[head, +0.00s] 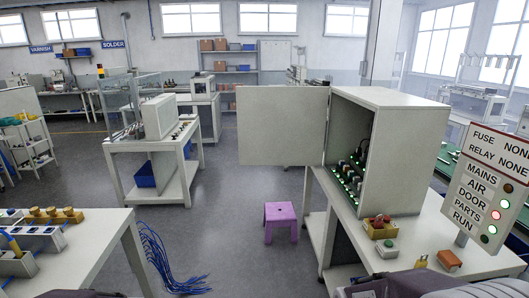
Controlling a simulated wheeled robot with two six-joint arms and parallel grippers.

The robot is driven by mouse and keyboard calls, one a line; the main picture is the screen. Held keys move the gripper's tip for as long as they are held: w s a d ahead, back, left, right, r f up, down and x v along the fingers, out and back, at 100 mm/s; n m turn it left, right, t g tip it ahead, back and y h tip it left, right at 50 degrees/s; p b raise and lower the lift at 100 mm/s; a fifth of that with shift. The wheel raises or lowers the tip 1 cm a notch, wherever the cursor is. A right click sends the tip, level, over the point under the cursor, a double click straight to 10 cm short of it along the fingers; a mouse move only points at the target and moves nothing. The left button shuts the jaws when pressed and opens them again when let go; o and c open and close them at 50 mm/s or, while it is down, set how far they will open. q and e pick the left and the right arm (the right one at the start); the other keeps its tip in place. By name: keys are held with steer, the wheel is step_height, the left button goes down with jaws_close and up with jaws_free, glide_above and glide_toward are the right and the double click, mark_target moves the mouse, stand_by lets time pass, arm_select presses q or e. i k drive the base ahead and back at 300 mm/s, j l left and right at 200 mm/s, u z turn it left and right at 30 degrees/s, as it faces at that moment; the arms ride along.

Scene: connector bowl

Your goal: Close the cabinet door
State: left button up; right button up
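The grey cabinet (400,150) stands on a white workbench at the right. Its door (283,126) is wide open, swung out to the left of the cabinet and hinged at the cabinet's left front edge. Inside the cabinet, rows of small components (350,172) with green parts show. Dark parts of my arms show at the bottom edge, one at the left and one at the right. Neither gripper's fingertips can be seen, and nothing of mine touches the door.
A sign panel (490,185) reads fuse none and relay none, with a red lamp at DOOR. A purple stool (280,219) stands below the door; blue cables (172,265) lie left.

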mark_target(277, 126)
steer(key=i+j+z, duration=0.25)
steer(key=i, duration=0.2)
steer(key=i+j+z, duration=0.45)
steer(key=i+j, duration=0.25)
steer(key=i+j+z, duration=0.25)
steer(key=i+j, duration=0.15)
steer(key=i+j+z, duration=0.25)
steer(key=j, duration=0.3)
steer(key=i+j+z, duration=0.25)
steer(key=j, duration=0.3)
steer(key=i+j+z, duration=0.25)
steer(key=j, duration=0.35)
steer(key=i+j+z, duration=0.2)
steer(key=j, duration=0.45)
steer(key=i+j+z, duration=0.15)
steer(key=j+z, duration=0.15)
steer(key=j, duration=0.4)
steer(key=i+j+z, duration=0.1)
steer(key=j+z, duration=0.25)
steer(key=j, duration=0.3)
steer(key=j+z, duration=0.3)
steer(key=j, duration=0.4)
steer(key=k+j+z, duration=0.1)
steer(key=j+z, duration=0.25)
steer(key=j, duration=0.35)
steer(key=k+j+z, duration=0.15)
steer(key=j+z, duration=0.15)
steer(key=j, duration=0.4)
